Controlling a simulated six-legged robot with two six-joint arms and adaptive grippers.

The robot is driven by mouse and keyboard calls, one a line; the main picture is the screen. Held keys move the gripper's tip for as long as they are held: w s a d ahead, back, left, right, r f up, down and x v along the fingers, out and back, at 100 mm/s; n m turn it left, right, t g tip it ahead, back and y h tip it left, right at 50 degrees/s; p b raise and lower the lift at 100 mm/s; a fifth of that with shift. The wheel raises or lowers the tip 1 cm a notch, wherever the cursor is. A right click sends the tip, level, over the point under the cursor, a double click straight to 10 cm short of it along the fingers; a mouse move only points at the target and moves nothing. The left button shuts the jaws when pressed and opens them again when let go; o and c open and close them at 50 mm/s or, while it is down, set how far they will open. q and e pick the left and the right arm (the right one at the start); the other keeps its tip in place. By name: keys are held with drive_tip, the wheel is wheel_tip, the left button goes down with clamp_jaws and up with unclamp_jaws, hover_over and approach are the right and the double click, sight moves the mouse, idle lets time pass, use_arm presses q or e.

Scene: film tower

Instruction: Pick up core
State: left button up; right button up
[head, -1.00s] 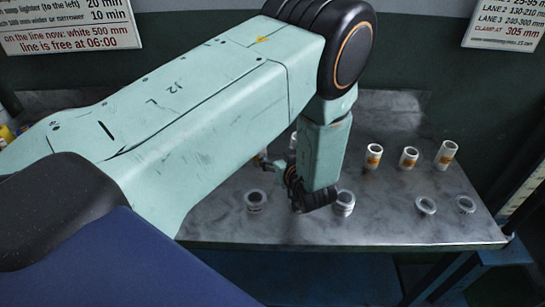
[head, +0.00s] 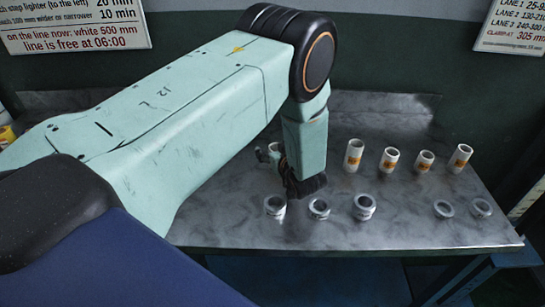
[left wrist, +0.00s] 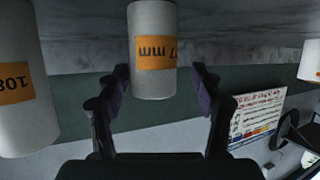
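White cores with orange labels stand upright on the grey table; in the head view one (head: 354,156) is right of my arm. My left gripper (left wrist: 160,78) is open, with one dark finger on each side of a white core (left wrist: 153,25) whose label reads "7 mm" upside down. I cannot tell whether this core is between the fingertips or just beyond them. In the head view my left gripper (head: 272,162) is low over the table, pointing left, and my arm partly hides the core there. My right gripper is not in view.
More cores stand to the right (head: 389,160), (head: 424,161), (head: 460,158). Several grey ring pieces lie in a front row, one (head: 275,206) near my gripper. Another core (left wrist: 22,80) stands at the left in the wrist view. The table's front strip (head: 340,235) is clear.

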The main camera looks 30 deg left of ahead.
use_arm(q)
drive_tip(key=shift+w+d, duration=0.35)
drive_tip(key=shift+d, duration=0.1)
drive_tip(key=c, duration=0.4)
drive_tip(key=shift+s+a, duration=0.25)
drive_tip(key=shift+a, duration=0.1)
drive_tip(key=c, duration=0.6)
drive_tip(key=shift+c, duration=0.9)
drive_tip(key=shift+w+d, duration=0.2)
drive_tip(key=shift+d, duration=0.05)
wheel_tip(320, 180, up, 10)
drive_tip(key=p, duration=0.1)
drive_tip(key=shift+a, duration=0.2)
